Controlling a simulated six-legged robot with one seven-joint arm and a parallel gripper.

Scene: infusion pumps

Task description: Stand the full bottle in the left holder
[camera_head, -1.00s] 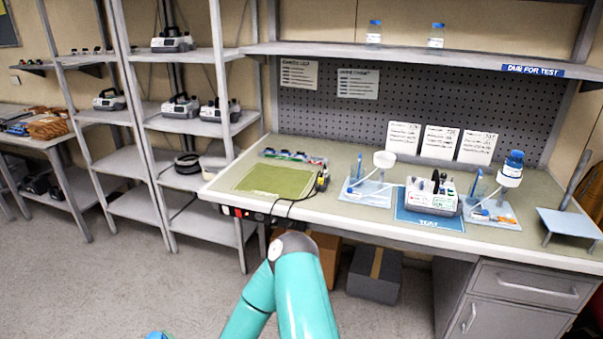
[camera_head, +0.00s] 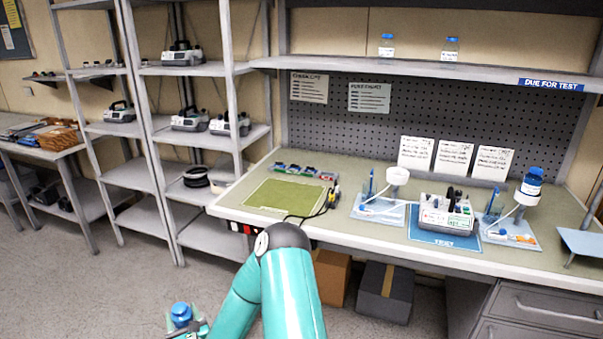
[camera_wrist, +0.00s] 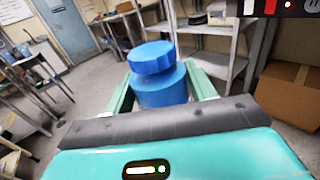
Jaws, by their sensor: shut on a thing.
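My gripper (camera_wrist: 160,95) is shut on a blue-capped bottle (camera_wrist: 160,88), which sits between its two fingers in the wrist view. The held bottle also shows in the head view (camera_head: 181,315) at the bottom left, low over the floor and away from the bench. Its fill is hidden. The left holder (camera_head: 397,175), a white cup on a stand, is on the bench and looks empty. The right holder (camera_head: 519,198) bears another blue-capped bottle (camera_head: 532,184).
A pump (camera_head: 446,214) stands on a blue mat (camera_head: 442,238) between the holders. A green mat (camera_head: 286,195) lies on the bench's left. Two bottles stand on the upper shelf (camera_head: 420,66). A metal rack (camera_head: 200,133) is left of the bench; floor before it is clear.

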